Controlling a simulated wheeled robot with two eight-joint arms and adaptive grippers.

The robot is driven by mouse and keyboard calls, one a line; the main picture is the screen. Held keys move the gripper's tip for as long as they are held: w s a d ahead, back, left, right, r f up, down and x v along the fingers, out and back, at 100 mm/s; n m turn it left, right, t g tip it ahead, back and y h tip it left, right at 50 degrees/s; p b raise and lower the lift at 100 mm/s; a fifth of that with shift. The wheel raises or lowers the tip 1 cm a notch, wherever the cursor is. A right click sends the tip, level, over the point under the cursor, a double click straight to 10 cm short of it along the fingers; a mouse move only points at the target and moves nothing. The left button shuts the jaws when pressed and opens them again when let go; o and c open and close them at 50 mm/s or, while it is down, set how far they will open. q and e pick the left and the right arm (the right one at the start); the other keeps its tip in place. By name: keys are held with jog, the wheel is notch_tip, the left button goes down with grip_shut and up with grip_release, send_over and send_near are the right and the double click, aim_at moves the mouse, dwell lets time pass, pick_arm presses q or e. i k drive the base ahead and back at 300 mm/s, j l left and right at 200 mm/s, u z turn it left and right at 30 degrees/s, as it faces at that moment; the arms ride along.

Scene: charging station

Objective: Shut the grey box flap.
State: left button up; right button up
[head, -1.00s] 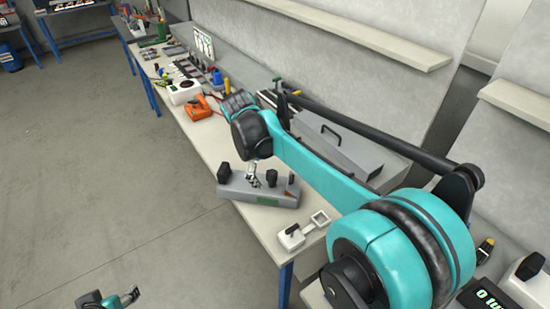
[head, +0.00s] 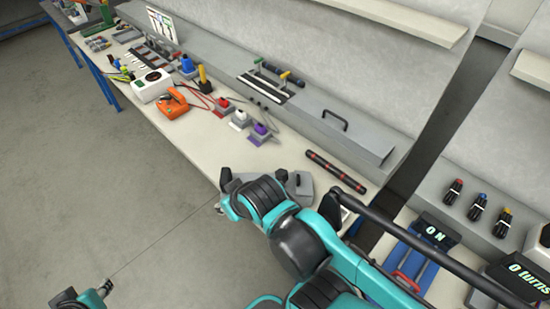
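A long grey box (head: 362,137) runs along the back of the workbench, with a black handle (head: 335,119) on its sloped top. I cannot tell which panel is the flap or whether it is open. A smaller grey box (head: 304,187) near the front edge is mostly hidden behind my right arm. My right gripper (head: 219,208) is at the bench's front edge, left of the small box and apart from the handle; its fingers are mostly hidden. My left gripper (head: 105,288) is low at the left over the floor, small and partly cut off.
Red, white and purple buttons (head: 261,133) stand mid-bench. A black-and-red rod (head: 335,171) lies right of them. An orange tool (head: 172,103) and a white box (head: 151,86) are farther left. The floor at left is clear.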

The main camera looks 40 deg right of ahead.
aim_at(304, 181)
jog(key=i+j, duration=0.15)
jog(key=i, duration=0.3)
jog(key=i+j, duration=0.15)
jog(key=i, duration=0.3)
jog(key=i+j, duration=0.15)
jog(key=i, duration=0.3)
jog(key=i+j+z, duration=0.1)
jog(key=i, duration=0.35)
jog(key=i+j, duration=0.2)
jog(key=i, duration=0.25)
jog(key=z, duration=0.45)
jog(key=i+j+z, duration=0.1)
jog(key=z, duration=0.85)
jog(key=j+z, duration=0.15)
jog(key=z, duration=0.3)
jog(key=i+j+z, duration=0.1)
jog(key=z, duration=2)
